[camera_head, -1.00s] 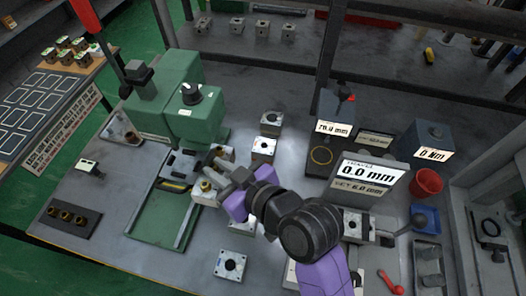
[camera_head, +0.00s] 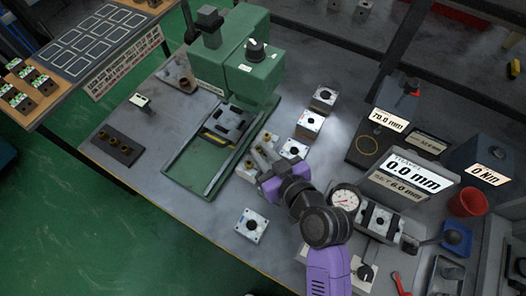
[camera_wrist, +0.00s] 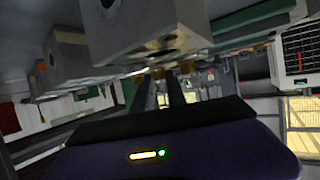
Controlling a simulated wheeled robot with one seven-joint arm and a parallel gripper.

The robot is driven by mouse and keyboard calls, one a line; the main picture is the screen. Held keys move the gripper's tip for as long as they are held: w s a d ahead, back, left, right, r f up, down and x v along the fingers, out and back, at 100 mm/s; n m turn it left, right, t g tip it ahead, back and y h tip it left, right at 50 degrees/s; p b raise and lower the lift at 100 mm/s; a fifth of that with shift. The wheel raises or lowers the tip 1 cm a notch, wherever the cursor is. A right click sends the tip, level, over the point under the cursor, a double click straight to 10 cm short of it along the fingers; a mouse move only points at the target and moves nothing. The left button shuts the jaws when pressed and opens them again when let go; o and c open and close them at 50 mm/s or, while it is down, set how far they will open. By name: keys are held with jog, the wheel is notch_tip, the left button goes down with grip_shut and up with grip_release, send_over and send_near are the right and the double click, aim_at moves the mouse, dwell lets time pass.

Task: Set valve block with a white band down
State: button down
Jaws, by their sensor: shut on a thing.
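My gripper (camera_head: 262,163) is low over the bench, just right of the green press's tray. It is shut on a small grey valve block (camera_head: 248,168) with a brass fitting on it. Its white band cannot be made out, and my gripper partly hides it. I cannot tell whether it touches the bench. In the wrist view, my dark fingers (camera_wrist: 172,92) reach forward, with brass fittings near their tips. A large grey block (camera_wrist: 150,30) with a hole fills the top of that view close by.
The green press (camera_head: 235,55) and its tray (camera_head: 180,179) stand left. Blocks lie close by: one behind my gripper (camera_head: 294,150), two farther back (camera_head: 309,122) (camera_head: 323,97), one in front (camera_head: 250,226). A dial gauge (camera_head: 344,200) stands right.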

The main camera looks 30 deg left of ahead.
dwell(0.3)
jog(key=c, duration=1.3)
grip_release()
jog(key=shift+f, duration=0.1)
jog(key=shift+c, duration=0.2)
